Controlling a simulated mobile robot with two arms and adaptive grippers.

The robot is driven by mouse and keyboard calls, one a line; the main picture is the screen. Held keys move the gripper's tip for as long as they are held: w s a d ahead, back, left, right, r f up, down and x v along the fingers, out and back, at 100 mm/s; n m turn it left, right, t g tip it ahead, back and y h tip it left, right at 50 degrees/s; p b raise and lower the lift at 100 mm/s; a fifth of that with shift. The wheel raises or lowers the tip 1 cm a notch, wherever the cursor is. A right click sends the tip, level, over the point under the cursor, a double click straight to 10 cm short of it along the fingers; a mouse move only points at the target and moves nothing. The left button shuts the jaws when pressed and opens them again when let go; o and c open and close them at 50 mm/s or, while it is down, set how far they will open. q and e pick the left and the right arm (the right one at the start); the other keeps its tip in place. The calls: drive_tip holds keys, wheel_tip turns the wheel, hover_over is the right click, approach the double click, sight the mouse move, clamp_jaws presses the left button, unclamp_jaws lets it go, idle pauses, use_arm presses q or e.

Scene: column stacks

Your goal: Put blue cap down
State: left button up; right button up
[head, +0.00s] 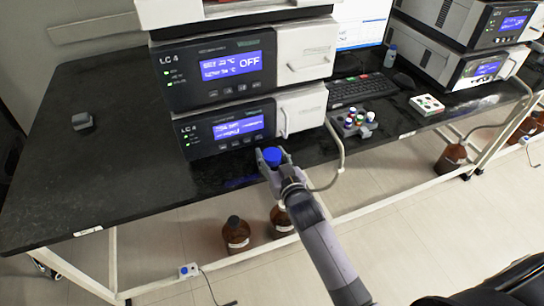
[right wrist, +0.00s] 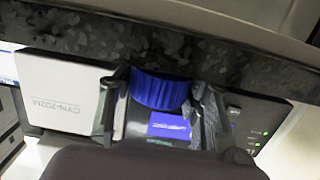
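The blue cap (head: 272,156) is between the fingertips of my right gripper (head: 270,160), at the front edge of the black bench (head: 100,165), just before the lower LC unit. In the right wrist view the ribbed blue cap (right wrist: 160,90) fills the space between the two fingers of my right gripper (right wrist: 161,100), which are shut on it. Whether the cap touches the bench is hard to tell. My left gripper is not in view.
Two stacked LC units (head: 222,130) stand behind the gripper. Brown bottles (head: 236,236) stand below. The bench's left part is mostly clear, with one grey object (head: 82,121).

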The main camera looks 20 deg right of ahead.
drive_tip(key=o, duration=0.4)
drive_tip(key=shift+s+f, duration=0.15)
drive_tip(key=shift+f, duration=0.65)
drive_tip(key=shift+a+r, duration=0.1)
drive_tip(key=shift+r, duration=0.4)
drive_tip(key=s+r, duration=0.1)
drive_tip(key=s, duration=0.3)
drive_tip(key=s+r, duration=0.1)
drive_tip(key=s, duration=0.2)
drive_tip(key=s+r, duration=0.1)
drive_tip(key=s, duration=0.3)
drive_tip(key=shift+s+d+p, duration=0.25)
drive_tip(key=shift+s+p, duration=0.05)
drive_tip(key=shift+p, duration=0.1)
drive_tip(key=shift+f, duration=0.15)
